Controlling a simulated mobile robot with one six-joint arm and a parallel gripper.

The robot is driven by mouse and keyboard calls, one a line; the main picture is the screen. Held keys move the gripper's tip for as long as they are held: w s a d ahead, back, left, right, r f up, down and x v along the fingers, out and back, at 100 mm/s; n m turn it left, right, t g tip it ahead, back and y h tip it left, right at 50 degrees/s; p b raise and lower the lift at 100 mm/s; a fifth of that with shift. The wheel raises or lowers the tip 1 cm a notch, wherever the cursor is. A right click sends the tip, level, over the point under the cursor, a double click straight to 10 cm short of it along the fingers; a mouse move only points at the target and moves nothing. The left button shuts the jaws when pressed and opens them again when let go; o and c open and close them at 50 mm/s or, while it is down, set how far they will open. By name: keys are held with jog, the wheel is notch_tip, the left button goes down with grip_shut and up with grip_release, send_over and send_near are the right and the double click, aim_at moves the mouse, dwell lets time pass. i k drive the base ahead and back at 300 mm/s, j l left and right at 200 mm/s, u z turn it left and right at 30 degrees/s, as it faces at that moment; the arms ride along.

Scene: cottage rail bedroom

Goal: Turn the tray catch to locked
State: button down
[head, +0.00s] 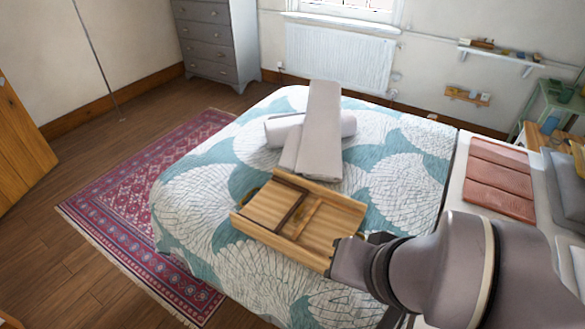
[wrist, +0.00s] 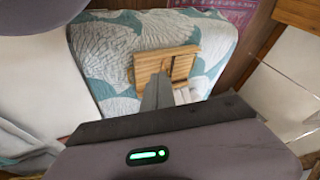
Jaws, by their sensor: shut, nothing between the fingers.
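The wooden tray (head: 262,220) lies on the bed, with a dark strip (head: 293,208) across it and a paler short bar (head: 303,220) near its middle. That bar may be the catch; its setting is too small to read. The tray also shows in the wrist view (wrist: 148,70), partly hidden behind my gripper. My gripper (head: 337,266) is at the tray's near right corner in the head view; I cannot tell whether it touches. In the wrist view my gripper (wrist: 159,80) points at the tray, fingers together and empty.
Pale grey pieces, perhaps folded or rolled towels (head: 318,130), lie on the patterned bedspread (head: 400,190) just behind the tray. Salmon folded cloths (head: 500,180) lie at the right. A red rug (head: 130,190) and open floor are at the left. A grey chest of drawers (head: 208,40) stands behind.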

aim_at(299, 210)
jog(key=i+j, duration=0.3)
jog(key=j, duration=0.15)
jog(key=i+j, duration=0.3)
jog(key=j, duration=0.15)
jog(key=i+z, duration=0.05)
